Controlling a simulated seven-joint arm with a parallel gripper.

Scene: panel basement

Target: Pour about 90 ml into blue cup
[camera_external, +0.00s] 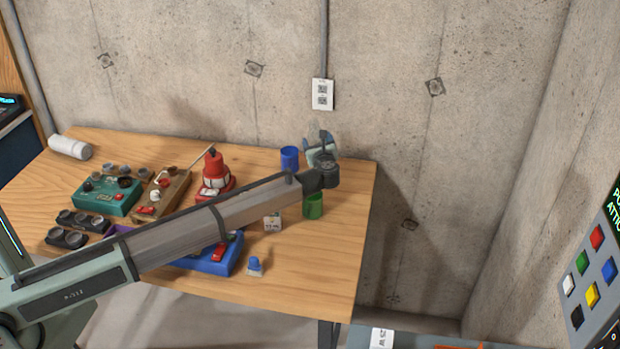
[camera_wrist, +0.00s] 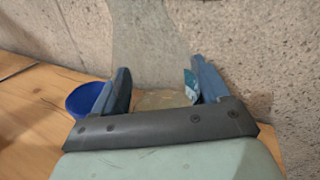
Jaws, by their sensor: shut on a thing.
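The blue cup (camera_external: 289,158) stands upright near the back edge of the wooden table. It also shows in the wrist view (camera_wrist: 86,100), just left of my gripper (camera_wrist: 160,68). My gripper's two blue fingers are shut on a clear, see-through container (camera_wrist: 150,45) with pale yellowish contents or base low between them. A small teal patch shows beside the right finger. In the external view my gripper (camera_external: 322,146) is at the table's back right, right of the blue cup and apart from it. The container is hard to make out there. The liquid level cannot be told.
A green cup (camera_external: 313,206) stands in front of my gripper, partly behind my arm. A red device (camera_external: 215,172), a teal box (camera_external: 106,196), a blue box (camera_external: 210,262) and a small blue-topped item (camera_external: 255,266) are on the table (camera_external: 310,270). A concrete wall is close behind.

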